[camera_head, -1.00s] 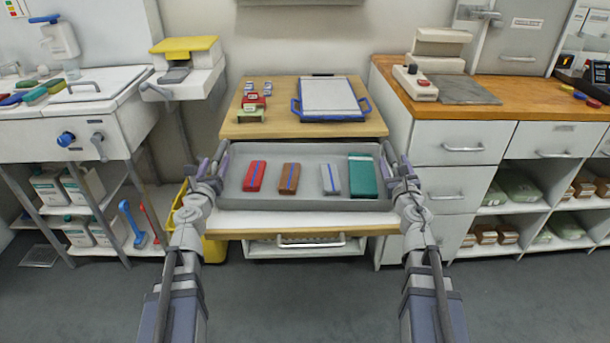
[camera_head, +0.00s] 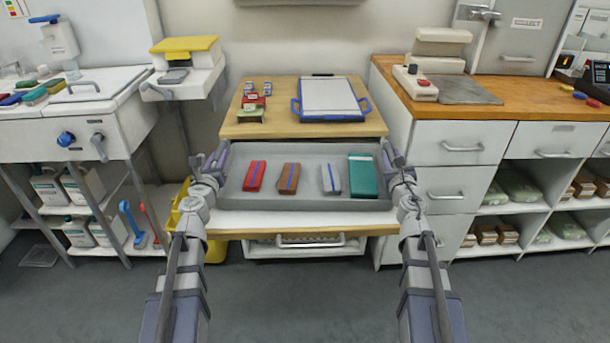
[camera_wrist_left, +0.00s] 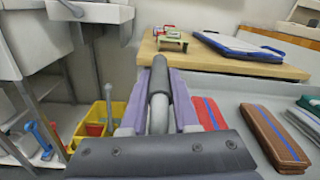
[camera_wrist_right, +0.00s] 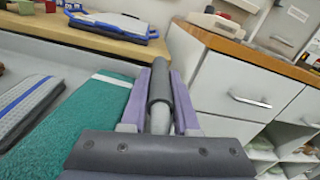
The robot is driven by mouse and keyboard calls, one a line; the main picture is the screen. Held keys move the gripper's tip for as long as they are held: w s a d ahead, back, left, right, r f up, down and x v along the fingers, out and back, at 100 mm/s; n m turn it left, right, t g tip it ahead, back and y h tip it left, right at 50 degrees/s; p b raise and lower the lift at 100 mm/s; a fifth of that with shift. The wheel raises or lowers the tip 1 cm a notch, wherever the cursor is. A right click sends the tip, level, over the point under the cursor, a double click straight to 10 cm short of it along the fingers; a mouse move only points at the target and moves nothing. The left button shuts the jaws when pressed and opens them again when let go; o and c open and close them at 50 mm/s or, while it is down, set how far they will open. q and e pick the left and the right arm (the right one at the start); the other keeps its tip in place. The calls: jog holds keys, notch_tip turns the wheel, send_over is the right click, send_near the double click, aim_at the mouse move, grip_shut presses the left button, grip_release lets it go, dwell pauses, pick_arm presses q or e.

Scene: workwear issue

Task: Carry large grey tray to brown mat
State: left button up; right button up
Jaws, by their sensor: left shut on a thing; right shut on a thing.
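The large grey tray (camera_head: 305,204) is level at the front of the wooden table. It carries a red pack (camera_head: 254,176), a brown pack (camera_head: 289,178), a grey pack (camera_head: 330,179) and a green pack (camera_head: 363,176). My left gripper (camera_head: 214,160) is shut on the tray's left end; a dark bar shows between its fingers in the left wrist view (camera_wrist_left: 159,85). My right gripper (camera_head: 393,158) is shut on the right end, with a similar bar in the right wrist view (camera_wrist_right: 160,85). I cannot make out a brown mat. Whether the tray touches the surface below is unclear.
A blue-edged tray or board (camera_head: 331,100) and small red and green items (camera_head: 251,108) are on the table behind. A white drawer cabinet with a wooden top (camera_head: 480,120) stands close on the right. A sink unit (camera_head: 75,125) and yellow bucket (camera_head: 215,250) are at left.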

pick_arm(q)
grip_shut()
pick_arm(e)
grip_shut()
pick_arm(q)
jog(key=shift+r, duration=0.1)
pick_arm(e)
jog(key=shift+r, duration=0.15)
dwell(0.4)
